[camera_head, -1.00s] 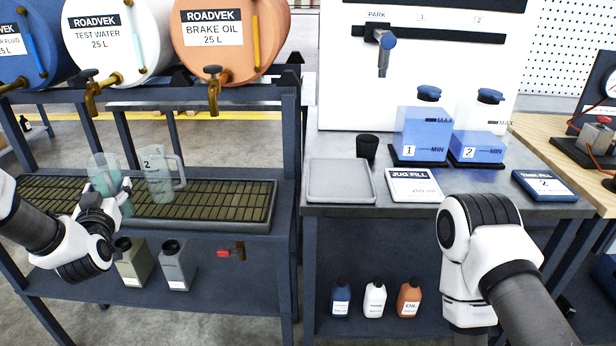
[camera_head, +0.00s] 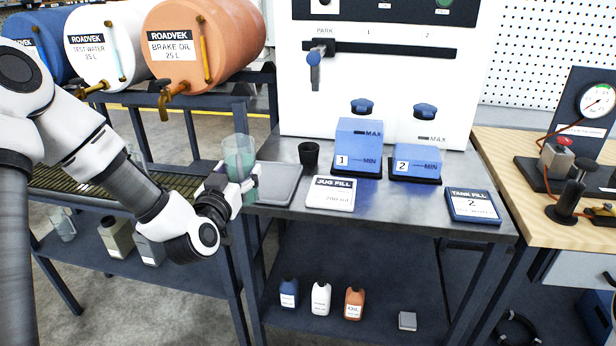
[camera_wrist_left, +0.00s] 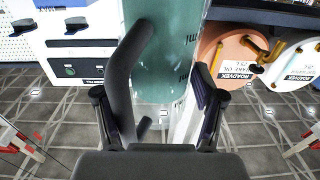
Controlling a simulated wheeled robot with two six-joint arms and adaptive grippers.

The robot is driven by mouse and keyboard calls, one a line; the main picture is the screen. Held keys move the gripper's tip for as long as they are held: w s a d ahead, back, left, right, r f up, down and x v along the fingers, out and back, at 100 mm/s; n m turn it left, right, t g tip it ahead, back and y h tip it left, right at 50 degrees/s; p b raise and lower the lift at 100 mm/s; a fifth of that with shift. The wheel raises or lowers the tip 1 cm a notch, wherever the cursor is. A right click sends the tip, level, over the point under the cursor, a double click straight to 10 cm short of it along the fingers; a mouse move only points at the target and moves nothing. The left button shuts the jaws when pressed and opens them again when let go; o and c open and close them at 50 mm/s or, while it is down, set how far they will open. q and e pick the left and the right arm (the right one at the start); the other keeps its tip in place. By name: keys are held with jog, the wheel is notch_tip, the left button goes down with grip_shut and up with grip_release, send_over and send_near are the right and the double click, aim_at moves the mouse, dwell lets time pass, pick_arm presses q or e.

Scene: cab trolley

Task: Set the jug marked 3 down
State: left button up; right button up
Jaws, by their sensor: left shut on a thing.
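A clear, green-tinted jug (camera_head: 238,152) is upright in my left gripper (camera_head: 236,186), in front of the left side of the shallow grey tray (camera_head: 278,186) on the steel bench. The jug also shows large in the left wrist view (camera_wrist_left: 165,55), between the fingers of my left gripper (camera_wrist_left: 158,112). That gripper is shut on it. No number can be read on the jug, and I cannot tell how far it is above the tray. My right gripper is not in view.
A small black cup (camera_head: 309,154) stands behind the tray. A JUG FILL plate (camera_head: 331,194) lies right of it, near blue tanks 1 (camera_head: 357,150) and 2 (camera_head: 415,162). The drain grid rack (camera_head: 60,181) is at left, under the drums. The bench front between the plates is clear.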

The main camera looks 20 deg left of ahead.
pick_arm(q)
jog(key=w+a+f, duration=0.1)
jog(key=w, duration=0.4)
jog(key=w+a+f+p, duration=0.1)
jog(key=w+f, duration=0.1)
jog(key=w, duration=0.3)
jog(key=w+a+f+p, duration=0.1)
jog(key=w, duration=0.4)
jog(key=shift+w+a+f, duration=0.1)
jog(key=shift+w+f, duration=0.05)
jog(key=shift+f, duration=0.6)
jog(key=o, duration=1.6)
jog(key=shift+c, duration=0.2)
